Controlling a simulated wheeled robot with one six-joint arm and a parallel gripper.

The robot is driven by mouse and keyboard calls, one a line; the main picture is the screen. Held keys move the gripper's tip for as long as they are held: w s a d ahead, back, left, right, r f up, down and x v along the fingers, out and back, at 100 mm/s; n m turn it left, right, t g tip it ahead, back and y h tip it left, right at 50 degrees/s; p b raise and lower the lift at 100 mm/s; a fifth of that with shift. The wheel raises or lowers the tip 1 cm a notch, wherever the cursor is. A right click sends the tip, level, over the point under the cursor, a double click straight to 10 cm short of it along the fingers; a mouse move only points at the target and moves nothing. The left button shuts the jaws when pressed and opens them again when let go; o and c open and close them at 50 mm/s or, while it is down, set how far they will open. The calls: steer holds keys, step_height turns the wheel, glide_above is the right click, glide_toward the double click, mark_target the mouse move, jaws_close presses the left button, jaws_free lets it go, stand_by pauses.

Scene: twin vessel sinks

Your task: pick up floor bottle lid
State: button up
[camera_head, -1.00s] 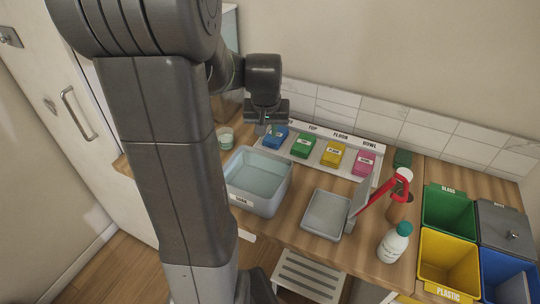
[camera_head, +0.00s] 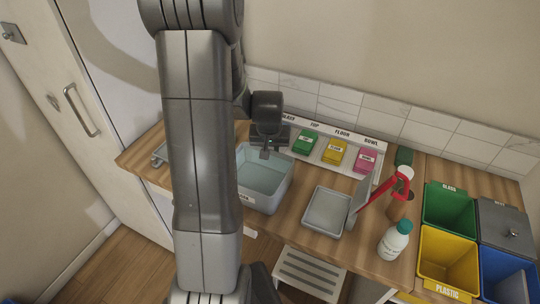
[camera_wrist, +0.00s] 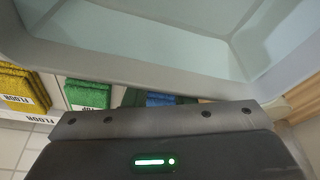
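A white bottle (camera_head: 391,246) with a teal lid (camera_head: 404,227) stands upright at the right front of the wooden counter in the head view. Its label is too small to read. The lid sits on the bottle's top. My gripper (camera_head: 265,153) points down over the back edge of the grey-blue basin (camera_head: 243,199), well left of the bottle and apart from it. In the wrist view my gripper's body fills the bottom, and the basin (camera_wrist: 150,70) shows above it. The fingers are too small or hidden to tell whether they are open. The bottle is not in the wrist view.
Green (camera_head: 305,142), yellow (camera_head: 334,152) and pink (camera_head: 366,160) cloths lie on a labelled white tray along the wall. A grey tray (camera_head: 327,211) and a red-handled tool (camera_head: 385,190) stand between basin and bottle. Coloured bins (camera_head: 448,258) are at right.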

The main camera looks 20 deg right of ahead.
jaws_close()
steer(key=shift+r, duration=0.1)
